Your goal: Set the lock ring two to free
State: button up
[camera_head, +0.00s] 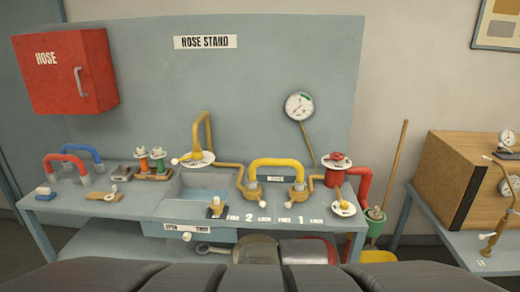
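Lock ring two appears to be the brass-coloured ring (252,193) at the left foot of the yellow hose (276,163), behind the label "2" (249,218). The words "free" to the left and "lock" to the right of this label are small. A small pale lever or knob shows at the ring, but which word it points to I cannot tell. A similar ring (298,193) sits at the hose's right foot, behind the label "1". My gripper is not in view; only dark parts of my own body show along the bottom edge.
The grey stand (140,208) holds a basin (203,188), a gauge (299,106), a red pipe (364,184), a white dial (343,208) and blue and red handles at left. A drawer (190,229) is at the front. A wooden box (450,178) stands on the right table.

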aim_at(257, 196)
jog(key=i+l+u, duration=0.1)
jog(key=i+u, duration=0.3)
jog(key=i, duration=0.5)
